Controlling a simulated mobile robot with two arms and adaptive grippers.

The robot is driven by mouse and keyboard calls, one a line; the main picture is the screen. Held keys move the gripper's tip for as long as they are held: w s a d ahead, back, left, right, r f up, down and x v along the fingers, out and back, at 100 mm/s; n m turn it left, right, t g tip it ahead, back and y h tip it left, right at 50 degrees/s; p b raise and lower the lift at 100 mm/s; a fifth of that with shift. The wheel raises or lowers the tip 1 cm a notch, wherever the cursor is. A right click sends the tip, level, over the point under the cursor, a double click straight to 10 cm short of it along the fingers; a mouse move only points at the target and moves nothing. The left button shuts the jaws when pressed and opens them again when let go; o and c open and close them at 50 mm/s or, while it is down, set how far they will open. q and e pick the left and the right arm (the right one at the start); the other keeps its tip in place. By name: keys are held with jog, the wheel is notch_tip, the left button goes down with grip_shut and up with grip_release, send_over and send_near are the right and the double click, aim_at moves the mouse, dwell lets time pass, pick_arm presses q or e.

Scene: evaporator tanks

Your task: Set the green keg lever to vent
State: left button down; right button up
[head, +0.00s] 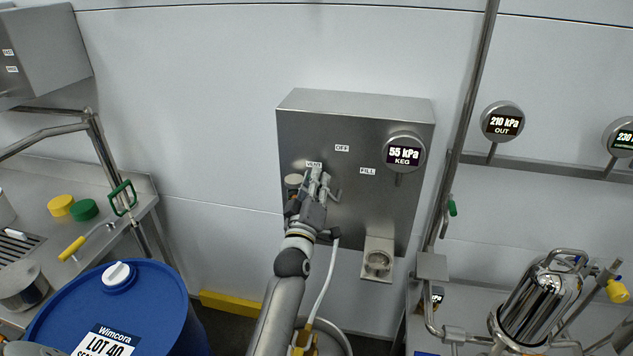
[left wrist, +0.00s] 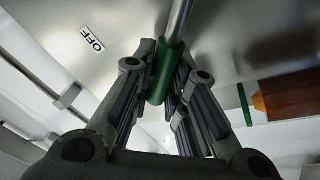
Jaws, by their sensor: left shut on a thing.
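The steel keg panel (head: 400,215) on the wall carries the labels VENT (head: 314,164), OFF (head: 342,148) and FILL (head: 367,171). My left gripper (head: 318,182) is at the panel, just below the VENT label. In the left wrist view, the green keg lever (left wrist: 167,68) has a green grip on a metal rod, and my left gripper (left wrist: 163,78) is shut on that grip. In the head view my gripper hides the green grip. My right gripper is not in view.
The keg gauge (head: 404,151) reads 55 kPa on the panel. A steel cup holder (head: 378,262) sticks out below it. A blue drum (head: 150,295) stands at left, a vertical pipe (head: 468,100) at right. A polished vessel (head: 540,305) stands farther right.

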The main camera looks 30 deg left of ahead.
pick_arm(q)
jog(key=shift+f, duration=0.1)
jog(key=c, duration=1.4)
grip_release()
